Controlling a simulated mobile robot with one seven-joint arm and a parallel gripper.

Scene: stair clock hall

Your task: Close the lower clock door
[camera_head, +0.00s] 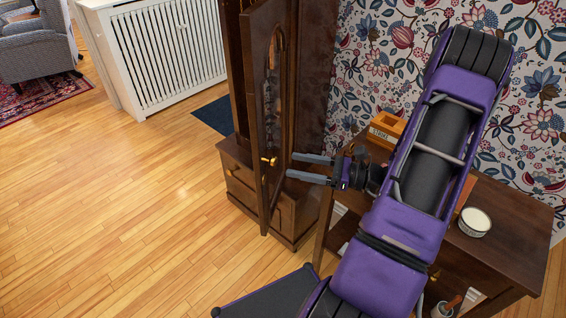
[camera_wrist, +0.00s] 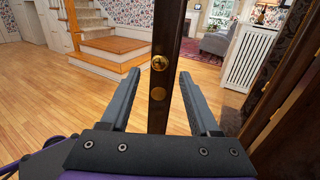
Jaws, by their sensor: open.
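The clock (camera_head: 311,75) is a tall dark-wood case on a wider base. Its lower door (camera_head: 255,95) stands open, swung out from the case, with an arched glass pane and a brass knob (camera_head: 268,161). My gripper (camera_head: 289,165) is open and empty, just right of the door at knob height. In the wrist view, the door (camera_wrist: 161,108) shows as a narrow upright strip between the open fingers of my gripper (camera_wrist: 160,73), with a round brass fitting (camera_wrist: 159,62) facing me. I cannot tell whether the fingers touch the door.
A side table (camera_head: 510,225) with a wooden box (camera_head: 384,129) and a white candle (camera_head: 475,221) stands right of the clock, under my arm. A white radiator cover (camera_head: 165,45) and a dark blue mat (camera_head: 214,115) are behind left. The wooden floor (camera_head: 110,210) at left is clear.

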